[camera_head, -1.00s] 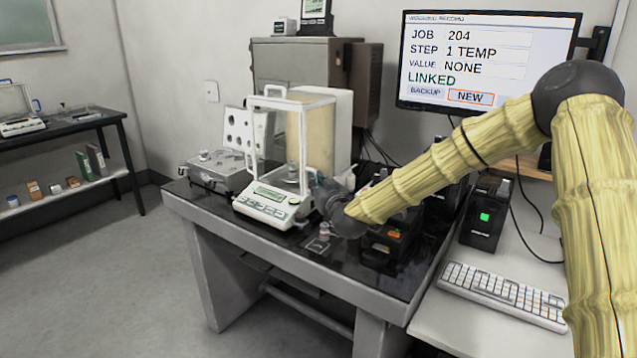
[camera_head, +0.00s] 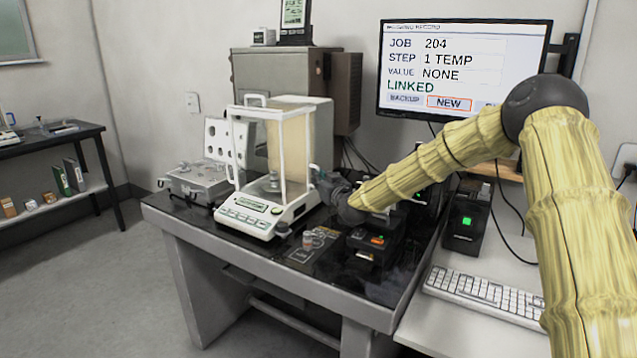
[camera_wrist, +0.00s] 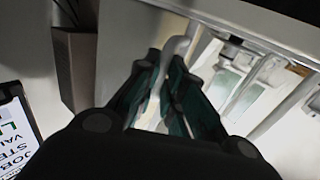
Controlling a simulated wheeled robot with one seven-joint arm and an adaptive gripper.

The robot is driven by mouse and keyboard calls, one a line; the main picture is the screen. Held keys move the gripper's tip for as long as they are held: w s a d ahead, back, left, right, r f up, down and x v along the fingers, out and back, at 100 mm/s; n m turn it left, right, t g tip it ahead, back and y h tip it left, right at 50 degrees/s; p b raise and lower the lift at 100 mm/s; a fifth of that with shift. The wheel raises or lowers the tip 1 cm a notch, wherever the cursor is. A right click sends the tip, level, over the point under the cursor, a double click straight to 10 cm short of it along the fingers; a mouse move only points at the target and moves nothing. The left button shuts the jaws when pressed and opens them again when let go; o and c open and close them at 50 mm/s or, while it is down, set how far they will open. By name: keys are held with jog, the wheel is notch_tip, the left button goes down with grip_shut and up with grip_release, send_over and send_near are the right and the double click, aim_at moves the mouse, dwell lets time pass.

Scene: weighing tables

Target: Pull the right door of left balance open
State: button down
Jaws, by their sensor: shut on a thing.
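The balance (camera_head: 249,217) stands on the dark-topped table, with a white-framed clear draft shield (camera_head: 283,150) and a keypad at its front. My gripper (camera_head: 316,171) is at the shield's right side, behind its front right post. In the wrist view, my gripper's greenish fingers (camera_wrist: 166,68) are shut on the white door handle (camera_wrist: 178,47), which runs between them. The head view hides most of the handle behind my gripper. How far the right door stands open is hard to tell through the clear panels.
A metal case (camera_head: 197,184) lies left of the balance. Black devices (camera_head: 373,243) stand below my arm. A keyboard (camera_head: 487,294) and monitor (camera_head: 463,70) are at the right. Floor at the left is clear.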

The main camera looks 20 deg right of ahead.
jog(key=shift+a+r, duration=0.15)
jog(key=shift+r, duration=0.3)
jog(key=c, duration=1.5)
grip_release()
jog(key=shift+w, duration=0.1)
jog(key=shift+a, duration=0.1)
send_near(312, 141)
jog(key=w, duration=0.4)
jog(key=shift+w+a, duration=0.25)
jog(key=shift+w, duration=0.05)
